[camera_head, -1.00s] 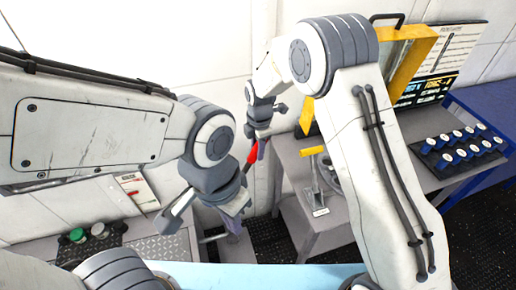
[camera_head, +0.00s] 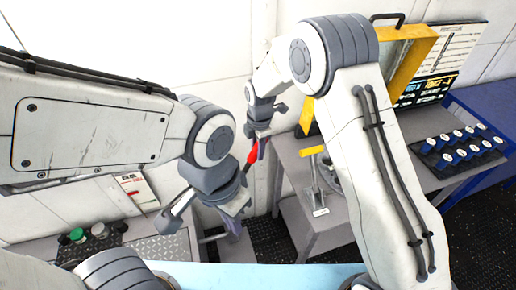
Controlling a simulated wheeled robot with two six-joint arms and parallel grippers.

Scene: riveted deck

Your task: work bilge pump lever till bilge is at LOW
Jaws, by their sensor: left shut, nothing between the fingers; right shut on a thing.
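A lever with a red grip (camera_head: 252,155) slants down to the left between my two arms. Its lower end is hidden behind my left gripper, so I cannot see what it is mounted on. My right gripper (camera_head: 263,134) is shut on the upper end of the red grip. My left gripper (camera_head: 238,209) is below it, shut and empty, apart from the red grip. A small wall panel (camera_head: 134,188) with a red mark is at the left; its reading is too small to tell.
A grey bench (camera_head: 294,152) at right holds a yellow-handled lever (camera_head: 312,150) and an open yellow case (camera_head: 408,60). A block of blue-and-white knobs (camera_head: 462,147) is further right. A green button (camera_head: 77,235) is on the left ledge. Dark floor shows between the benches.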

